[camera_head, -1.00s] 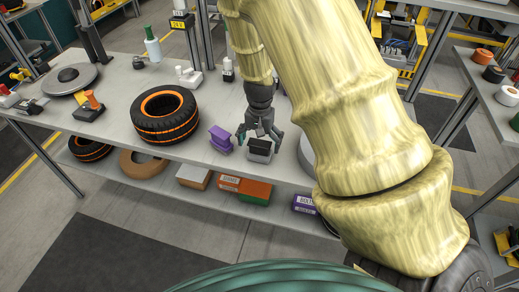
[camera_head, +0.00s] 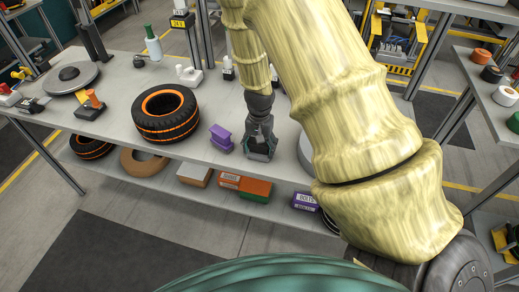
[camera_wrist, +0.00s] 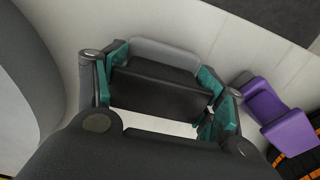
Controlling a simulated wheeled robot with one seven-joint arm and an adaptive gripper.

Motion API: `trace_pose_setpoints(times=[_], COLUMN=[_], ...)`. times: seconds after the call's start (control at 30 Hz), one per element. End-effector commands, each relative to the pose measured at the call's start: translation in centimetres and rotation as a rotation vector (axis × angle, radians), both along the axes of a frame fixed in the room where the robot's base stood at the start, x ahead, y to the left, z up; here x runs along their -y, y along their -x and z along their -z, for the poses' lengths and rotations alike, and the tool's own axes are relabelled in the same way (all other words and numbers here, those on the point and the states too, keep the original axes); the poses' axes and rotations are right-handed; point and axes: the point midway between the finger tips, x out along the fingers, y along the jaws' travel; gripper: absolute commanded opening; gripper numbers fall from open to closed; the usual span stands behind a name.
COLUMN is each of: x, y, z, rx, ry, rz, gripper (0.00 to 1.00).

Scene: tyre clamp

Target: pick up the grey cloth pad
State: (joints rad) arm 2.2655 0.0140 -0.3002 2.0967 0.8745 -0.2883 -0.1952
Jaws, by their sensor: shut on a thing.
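The grey cloth pad (camera_wrist: 165,56) shows in the wrist view as a rounded light-grey piece along the far side of a black block (camera_wrist: 160,85). My gripper (camera_wrist: 163,72) has its green-lined fingers on both sides of this piece and is shut on it. In the head view my gripper (camera_head: 261,152) points down at the front part of the table, and its fingers hide most of the pad. I cannot tell whether the pad touches the table.
A purple block (camera_head: 221,138) stands close to the left of my gripper. A black tyre with orange stripes (camera_head: 165,128) lies further left on the grey table (camera_head: 118,135). A round grey disc (camera_head: 306,152) is close on the right. The table's front edge is near.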

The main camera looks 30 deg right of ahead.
Motion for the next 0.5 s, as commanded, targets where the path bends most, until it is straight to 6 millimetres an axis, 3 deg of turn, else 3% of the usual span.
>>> trace_pose_setpoints(times=[0.5], x=[-0.02], y=[0.01], z=[-0.75], rx=[0.000], ry=[0.000], rz=[0.000], gripper=[0.43])
